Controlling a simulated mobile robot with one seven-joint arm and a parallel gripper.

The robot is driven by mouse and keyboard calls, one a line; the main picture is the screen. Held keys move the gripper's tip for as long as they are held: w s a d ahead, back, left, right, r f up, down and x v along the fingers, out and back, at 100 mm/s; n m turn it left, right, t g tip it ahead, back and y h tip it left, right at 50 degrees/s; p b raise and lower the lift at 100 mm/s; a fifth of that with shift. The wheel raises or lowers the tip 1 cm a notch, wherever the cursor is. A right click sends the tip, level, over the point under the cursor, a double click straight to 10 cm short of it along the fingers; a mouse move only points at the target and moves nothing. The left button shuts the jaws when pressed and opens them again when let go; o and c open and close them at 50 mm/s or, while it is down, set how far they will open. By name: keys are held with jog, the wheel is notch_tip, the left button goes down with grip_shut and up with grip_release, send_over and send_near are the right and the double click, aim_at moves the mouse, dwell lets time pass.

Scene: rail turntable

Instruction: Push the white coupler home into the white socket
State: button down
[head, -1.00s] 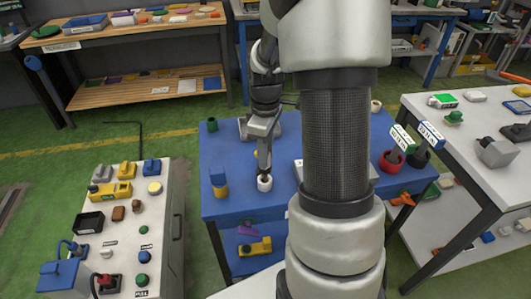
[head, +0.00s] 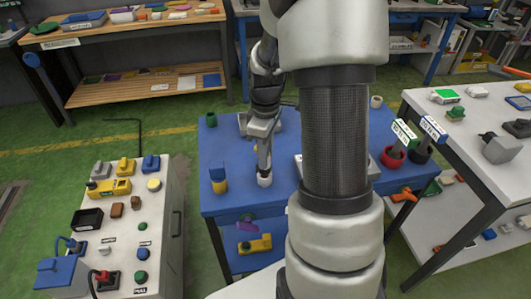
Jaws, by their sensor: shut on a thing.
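My gripper (head: 263,163) points down over the front part of the blue table. It is shut on the white coupler, which is tiny in the head view and mostly hidden by the fingers. A small white cylinder (head: 264,180), which looks like the white socket, stands upright on the table directly below the fingertips. The fingertips meet the top of the cylinder in the picture. I cannot tell where coupler and socket divide, or how deep the coupler sits.
On the blue table (head: 235,205), a yellow and blue piece (head: 219,180) stands left of the socket. A green cup (head: 211,119) is at the back left and a pale cup (head: 376,102) at the back right. A red cup (head: 392,157) stands at the right. My arm hides the table's middle.

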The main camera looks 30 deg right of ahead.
jog(key=shift+f+b, duration=0.55)
jog(key=shift+f, duration=0.35)
jog(key=c, duration=1.4)
grip_release()
jog(key=shift+r, duration=0.1)
notch_tip(320, 180, up, 17)
jog(key=shift+r+p, duration=0.1)
jog(key=shift+p, duration=0.95)
